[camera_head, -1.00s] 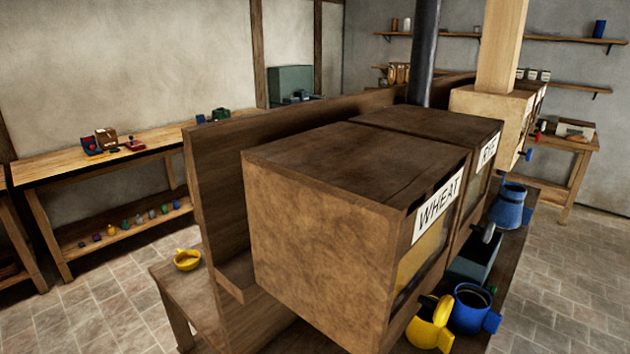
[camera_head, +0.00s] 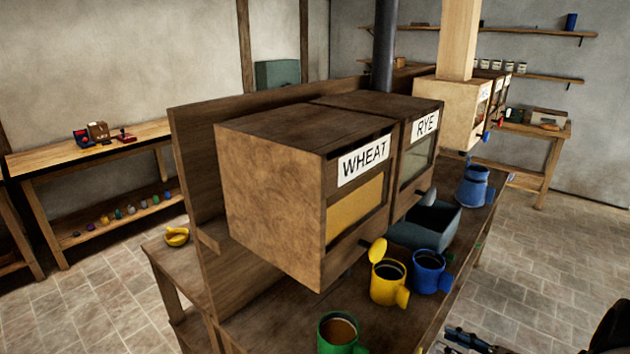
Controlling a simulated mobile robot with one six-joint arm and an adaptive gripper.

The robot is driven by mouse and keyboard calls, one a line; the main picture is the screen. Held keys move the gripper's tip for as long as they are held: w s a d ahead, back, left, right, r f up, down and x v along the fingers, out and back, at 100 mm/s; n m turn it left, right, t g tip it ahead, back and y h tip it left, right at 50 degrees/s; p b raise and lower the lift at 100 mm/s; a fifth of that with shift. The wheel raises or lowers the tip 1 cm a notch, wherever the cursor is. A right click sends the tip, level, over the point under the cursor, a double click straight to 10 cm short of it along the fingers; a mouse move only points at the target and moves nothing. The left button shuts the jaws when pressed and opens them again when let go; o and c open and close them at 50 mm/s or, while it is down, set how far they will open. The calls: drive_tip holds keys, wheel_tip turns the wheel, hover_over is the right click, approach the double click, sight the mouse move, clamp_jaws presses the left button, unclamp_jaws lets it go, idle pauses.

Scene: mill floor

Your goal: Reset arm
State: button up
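Part of a dark mechanical assembly that looks like my gripper (camera_head: 466,339) shows at the bottom edge, right of centre. It is cut off by the frame, and its fingers cannot be made out clearly. A dark rounded part, likely my arm, shows in the bottom right corner. The gripper appears in front of the bench's right edge, apart from the mugs. Whether it is open, shut or holding anything cannot be told.
The bench (camera_head: 270,320) carries WHEAT (camera_head: 272,195) and RYE (camera_head: 418,157) bins, green (camera_head: 340,334), yellow (camera_head: 388,283) and blue (camera_head: 428,271) mugs, a grey-green open box (camera_head: 424,232) and a blue jug (camera_head: 473,190). Floor (camera_head: 540,270) at right is clear.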

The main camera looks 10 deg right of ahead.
drive_tip(key=s+a+r+n+g, duration=0.2)
drive_tip(key=a+r+n+g, duration=0.35)
drive_tip(key=a+r, duration=0.35)
drive_tip(key=s+a+r+n+g, duration=0.2)
drive_tip(key=a+r+n+g, duration=0.4)
drive_tip(key=a, duration=0.5)
drive_tip(key=s+a+r+n+t+h, duration=0.1)
drive_tip(key=s+a+r+n+h, duration=0.2)
drive_tip(key=s+n, duration=0.4)
drive_tip(key=s+a+r+n+t+h, duration=0.2)
drive_tip(key=s+r+n+h, duration=0.4)
drive_tip(key=s, duration=0.4)
drive_tip(key=shift+s+a+n+h, duration=0.3)
drive_tip(key=shift+a+n+h, duration=0.25)
drive_tip(key=shift+n, duration=0.5)
